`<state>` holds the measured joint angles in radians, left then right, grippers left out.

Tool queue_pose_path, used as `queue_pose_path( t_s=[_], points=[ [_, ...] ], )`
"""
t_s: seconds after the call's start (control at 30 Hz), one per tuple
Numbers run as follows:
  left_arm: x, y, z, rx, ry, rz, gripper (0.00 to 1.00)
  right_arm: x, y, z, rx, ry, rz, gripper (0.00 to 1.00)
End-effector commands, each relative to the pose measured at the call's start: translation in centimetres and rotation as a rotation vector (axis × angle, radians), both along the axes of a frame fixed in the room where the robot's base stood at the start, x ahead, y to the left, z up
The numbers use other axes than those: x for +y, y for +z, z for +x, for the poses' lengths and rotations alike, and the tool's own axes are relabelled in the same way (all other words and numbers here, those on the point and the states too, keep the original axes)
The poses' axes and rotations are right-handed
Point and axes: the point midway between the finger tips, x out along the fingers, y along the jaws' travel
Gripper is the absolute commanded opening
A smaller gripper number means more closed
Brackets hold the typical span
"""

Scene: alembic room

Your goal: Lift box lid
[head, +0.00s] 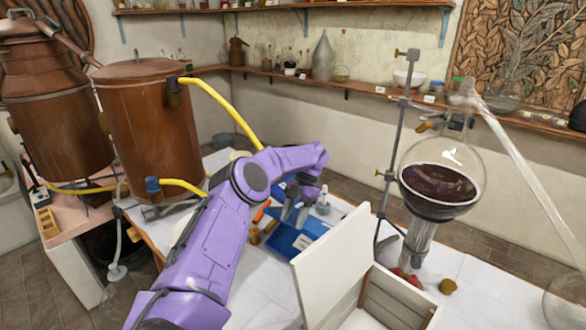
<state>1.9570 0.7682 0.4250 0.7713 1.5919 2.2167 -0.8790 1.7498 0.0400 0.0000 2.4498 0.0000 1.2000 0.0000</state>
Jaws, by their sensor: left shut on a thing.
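The white wooden box (397,297) stands on the white table at the lower middle, partly cut off by the bottom edge. Its white lid (333,267) is raised and tilted up at the box's left side, so part of the inside shows. My left gripper (295,217), on the purple arm, is beyond the lid and to its upper left, low over blue things on the table. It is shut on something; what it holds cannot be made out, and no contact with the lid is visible. My right gripper is not in view.
A round flask of dark liquid (440,184) hangs on a metal stand (391,165) just behind the box. A blue flat thing (287,247) and a small grey-white bottle (323,203) lie near my gripper. Copper vessels (150,130) with yellow tubes stand left.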

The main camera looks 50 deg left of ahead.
Motion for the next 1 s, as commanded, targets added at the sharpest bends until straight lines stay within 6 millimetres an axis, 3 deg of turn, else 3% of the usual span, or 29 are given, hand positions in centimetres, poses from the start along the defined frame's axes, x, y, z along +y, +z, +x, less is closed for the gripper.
queue_pose_path(
  t_s=[0.6,0.63,0.7,1.0],
  points=[
    [0.06,0.06,-0.02,-0.002,0.001,0.000,0.00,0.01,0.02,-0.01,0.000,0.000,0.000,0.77],
    [0.06,0.06,-0.02,-0.002,0.001,0.000,0.54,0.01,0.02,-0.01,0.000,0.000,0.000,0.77],
    [0.06,0.06,-0.02,-0.002,0.001,0.000,0.76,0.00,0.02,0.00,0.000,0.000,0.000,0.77],
    [0.13,0.29,-0.07,-0.001,0.003,0.000,0.77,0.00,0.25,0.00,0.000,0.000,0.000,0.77]
  ],
)
